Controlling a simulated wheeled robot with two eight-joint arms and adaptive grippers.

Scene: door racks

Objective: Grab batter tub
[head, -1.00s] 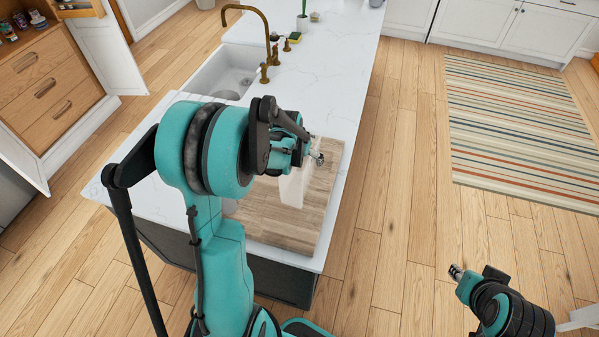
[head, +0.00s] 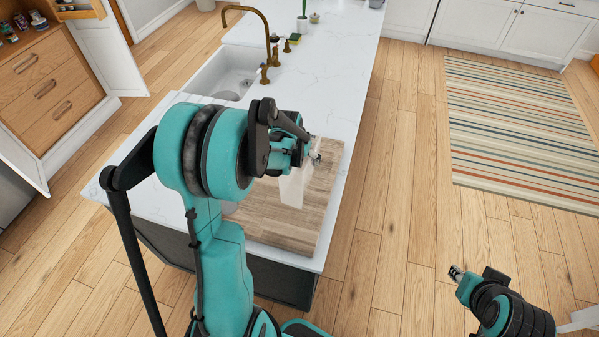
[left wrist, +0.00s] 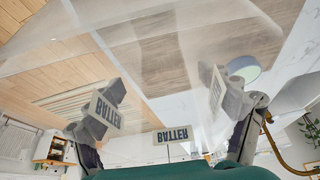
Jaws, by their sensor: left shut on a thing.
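The batter tub (head: 291,190) is a clear, see-through container. In the head view it shows as a pale patch over the wooden board (head: 262,224), partly hidden by my left arm. In the left wrist view the tub (left wrist: 168,85) fills the space between the fingers, and BATTER labels show upside down. My left gripper (head: 309,156) is shut on the tub, one finger at each side. I cannot tell whether the tub touches the board. My right gripper (head: 456,272) is over the floor at the lower right, away from the tub; its jaws are too small to read.
The board lies at the near end of the white island counter (head: 335,100). A sink (head: 225,78) with a brass faucet (head: 268,42) is behind it. Wood floor (head: 400,180) is clear to the right, with a striped rug (head: 520,130) beyond. A drawer cabinet (head: 48,85) stands at left.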

